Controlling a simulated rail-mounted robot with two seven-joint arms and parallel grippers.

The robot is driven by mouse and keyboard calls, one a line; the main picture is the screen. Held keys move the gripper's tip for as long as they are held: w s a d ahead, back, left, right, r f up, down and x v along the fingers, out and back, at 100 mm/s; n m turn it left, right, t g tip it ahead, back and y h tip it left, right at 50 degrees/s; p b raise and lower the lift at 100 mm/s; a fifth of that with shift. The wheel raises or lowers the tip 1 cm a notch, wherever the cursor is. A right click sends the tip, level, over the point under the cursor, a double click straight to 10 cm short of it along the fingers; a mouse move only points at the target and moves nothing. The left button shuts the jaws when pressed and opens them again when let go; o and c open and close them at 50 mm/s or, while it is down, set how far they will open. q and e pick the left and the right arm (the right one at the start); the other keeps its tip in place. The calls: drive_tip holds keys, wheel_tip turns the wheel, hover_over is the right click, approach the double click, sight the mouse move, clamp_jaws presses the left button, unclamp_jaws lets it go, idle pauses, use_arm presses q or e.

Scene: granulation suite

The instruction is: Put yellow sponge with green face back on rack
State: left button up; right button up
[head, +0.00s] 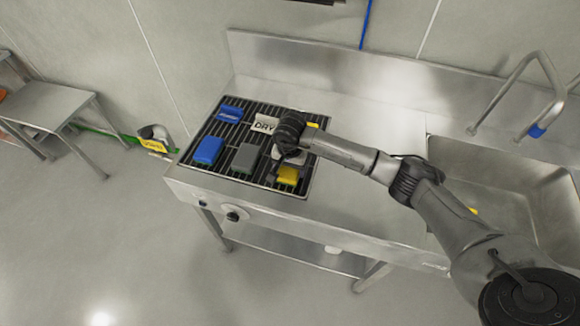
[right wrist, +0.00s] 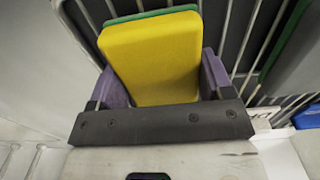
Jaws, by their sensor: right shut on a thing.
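The yellow sponge with a green face (head: 288,175) is at the front right part of the black slotted rack (head: 228,131), under my right gripper (head: 289,163). In the right wrist view the yellow sponge (right wrist: 155,58) sits between the two purple-grey fingers of my right gripper (right wrist: 160,82), which is shut on it. Its green face shows as a thin strip along the far edge. The rack's bars show beyond it. I cannot tell whether the sponge touches the bars. My left gripper is not in view.
On the rack are a blue sponge (head: 208,150), another blue item (head: 230,113), a grey block (head: 245,157) and a white DRY sign (head: 264,124). A sink basin (head: 510,190) with a tap (head: 520,85) lies to the right. The steel counter between is clear.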

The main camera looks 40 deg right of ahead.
drive_tip(key=shift+f, duration=0.1)
drive_tip(key=shift+f, duration=0.15)
drive_tip(key=o, duration=1)
drive_tip(key=shift+c, duration=0.2)
wheel_tip(320, 180, up, 12)
drive_tip(key=shift+r, duration=0.25)
